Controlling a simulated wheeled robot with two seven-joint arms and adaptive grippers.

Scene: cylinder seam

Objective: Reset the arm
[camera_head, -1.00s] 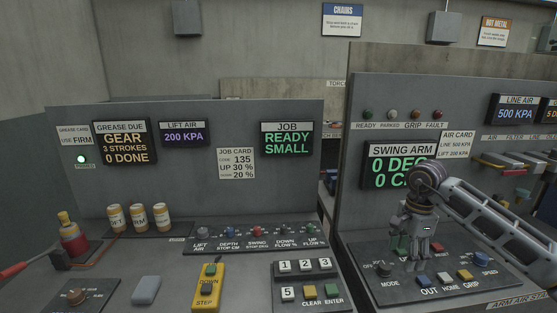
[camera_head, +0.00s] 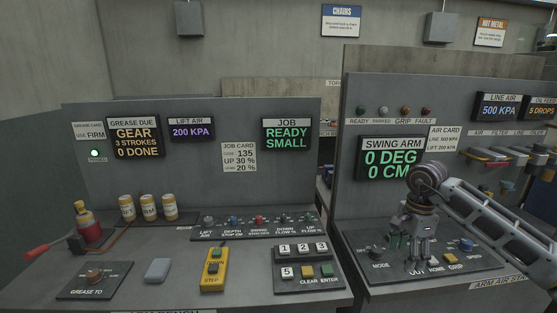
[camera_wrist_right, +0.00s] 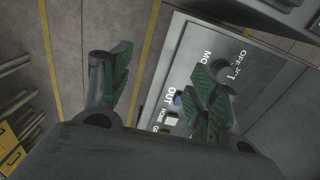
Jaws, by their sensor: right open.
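My right gripper (camera_head: 420,258) is open and empty, fingers pointing down over the swing arm control panel (camera_head: 385,283). In the head view it hides the blue button by OUT. The white HOME button (camera_head: 434,263) and yellow GRIP button (camera_head: 449,259) show just right of its fingers. In the right wrist view the fingers (camera_wrist_right: 160,90) stand apart, one over the panel and one past its edge. The blue button (camera_wrist_right: 178,98) and white button (camera_wrist_right: 171,118) show between them. I cannot tell if a finger touches anything. The SWING ARM display (camera_head: 391,166) reads 0 DEG, 0 CM. My left gripper is not in view.
The MODE knob (camera_head: 376,254) and blue SPEED knob (camera_head: 466,245) flank the buttons. The left bench holds a keypad (camera_head: 303,262), a yellow pendant (camera_head: 213,265), several jars and a red-handled grease pump (camera_head: 88,228). A gap separates the two benches.

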